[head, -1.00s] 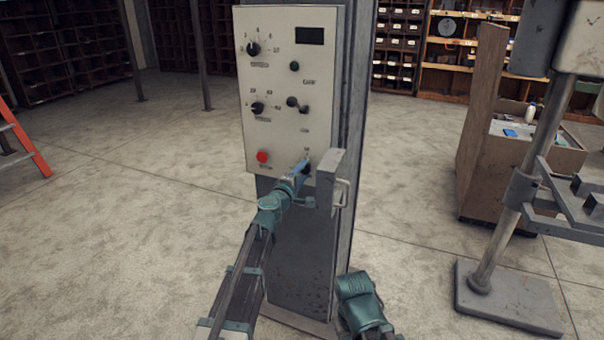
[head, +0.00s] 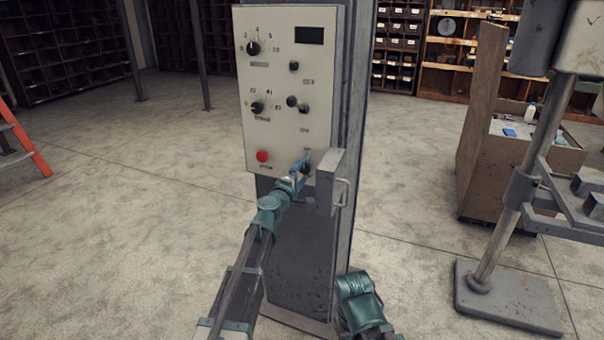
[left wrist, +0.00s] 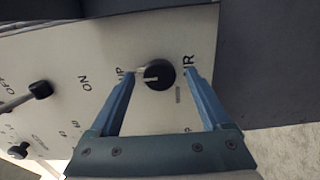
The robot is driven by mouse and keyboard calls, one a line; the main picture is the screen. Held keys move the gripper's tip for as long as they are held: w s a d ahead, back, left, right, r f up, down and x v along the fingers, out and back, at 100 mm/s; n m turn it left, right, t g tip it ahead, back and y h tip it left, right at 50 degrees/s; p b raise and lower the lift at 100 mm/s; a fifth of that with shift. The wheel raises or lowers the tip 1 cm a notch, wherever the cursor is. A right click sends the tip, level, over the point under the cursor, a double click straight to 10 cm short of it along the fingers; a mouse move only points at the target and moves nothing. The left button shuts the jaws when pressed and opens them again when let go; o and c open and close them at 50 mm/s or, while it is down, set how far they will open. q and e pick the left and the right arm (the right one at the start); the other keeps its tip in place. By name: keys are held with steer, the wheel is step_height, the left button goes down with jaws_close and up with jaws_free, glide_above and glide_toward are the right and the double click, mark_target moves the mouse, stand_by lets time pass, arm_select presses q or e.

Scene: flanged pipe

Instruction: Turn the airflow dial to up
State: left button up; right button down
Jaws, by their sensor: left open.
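The airflow dial is a small round black knob (left wrist: 160,76) on the pale panel in the left wrist view. A pale pointer mark lies on its left side, toward a partly hidden label ending in "P". Another label, ending in "R", is on its right. My left gripper (left wrist: 161,80) is open, with one blue finger on each side of the knob. I cannot tell whether the fingers touch it. In the head view my left gripper (head: 300,168) is at the panel's lower right corner, with the dark knob (head: 306,171) partly behind it.
The control panel (head: 287,140) carries other black knobs (head: 253,48), a red button (head: 262,156) and a toggle lever (head: 292,101). A grey box with a handle (head: 330,182) juts out right beside my left gripper. Floor is open to the left.

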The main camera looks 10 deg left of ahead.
arm_select(q)
steer(key=shift+s, duration=0.1)
steer(key=v, duration=1.3)
steer(key=shift+s, duration=0.25)
steer(key=shift+a, duration=0.15)
